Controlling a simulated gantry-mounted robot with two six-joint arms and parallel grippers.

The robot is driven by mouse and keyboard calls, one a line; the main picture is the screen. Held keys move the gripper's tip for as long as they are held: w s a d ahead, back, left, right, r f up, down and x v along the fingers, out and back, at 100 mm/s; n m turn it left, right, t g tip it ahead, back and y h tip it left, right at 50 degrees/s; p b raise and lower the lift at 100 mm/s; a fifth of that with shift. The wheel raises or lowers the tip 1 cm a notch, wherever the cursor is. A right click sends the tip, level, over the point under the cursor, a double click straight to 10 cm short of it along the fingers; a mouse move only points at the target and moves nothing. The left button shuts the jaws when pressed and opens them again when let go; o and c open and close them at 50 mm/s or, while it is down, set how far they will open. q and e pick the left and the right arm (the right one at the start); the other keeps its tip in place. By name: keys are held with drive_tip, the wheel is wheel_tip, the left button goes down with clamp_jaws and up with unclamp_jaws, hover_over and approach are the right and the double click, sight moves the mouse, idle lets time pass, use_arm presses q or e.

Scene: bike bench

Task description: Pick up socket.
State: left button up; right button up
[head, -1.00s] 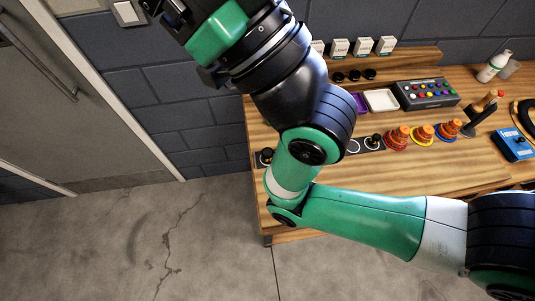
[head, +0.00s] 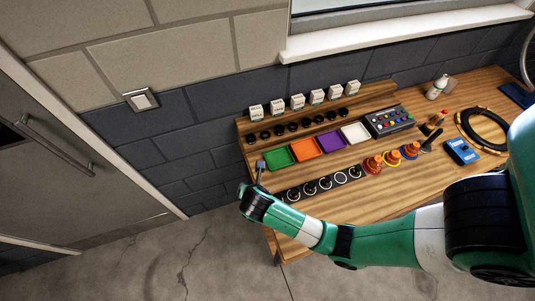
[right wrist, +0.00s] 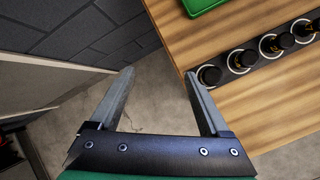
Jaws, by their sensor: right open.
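The sockets are small black cylinders standing in a row on a black strip (head: 332,181) with white rings, near the bench's front left edge. In the right wrist view the nearest socket (right wrist: 209,75) stands at the strip's end, with more sockets (right wrist: 240,61) beyond it, some with gold markings. One ring (head: 340,177) on the strip looks empty. My right gripper (right wrist: 159,73) is open and empty, its fingers over the floor just off the bench's left edge. My left gripper is not in view.
Green (head: 279,157), orange (head: 305,149), purple (head: 332,141) and white (head: 355,133) trays sit behind the strip. A button box (head: 389,121), orange stacked cones (head: 373,164) and a blue device (head: 462,151) stand further right. Small boxes (head: 297,102) line the back shelf.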

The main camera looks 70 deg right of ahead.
drive_tip(key=s+g+p, duration=0.2)
drive_tip(key=s+p, duration=0.3)
drive_tip(key=s, duration=0.4)
drive_tip(key=shift+n+y, duration=0.3)
drive_tip(key=shift+y, duration=0.1)
drive_tip(key=x, duration=0.2)
drive_tip(key=b+x, duration=0.2)
drive_tip(key=x, duration=0.1)
drive_tip(key=shift+w+a+f, duration=0.15)
drive_tip(key=shift+a+f, duration=0.05)
drive_tip(key=shift+f, duration=0.25)
drive_tip(key=x, duration=0.2)
drive_tip(key=b+x, duration=0.1)
drive_tip(key=x, duration=0.2)
drive_tip(key=shift+w+f+b, duration=0.1)
drive_tip(key=shift+w+b, duration=0.15)
drive_tip(key=shift+b, duration=0.05)
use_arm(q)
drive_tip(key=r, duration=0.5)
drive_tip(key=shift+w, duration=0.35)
use_arm(e)
drive_tip(key=shift+c, duration=0.2)
clamp_jaws()
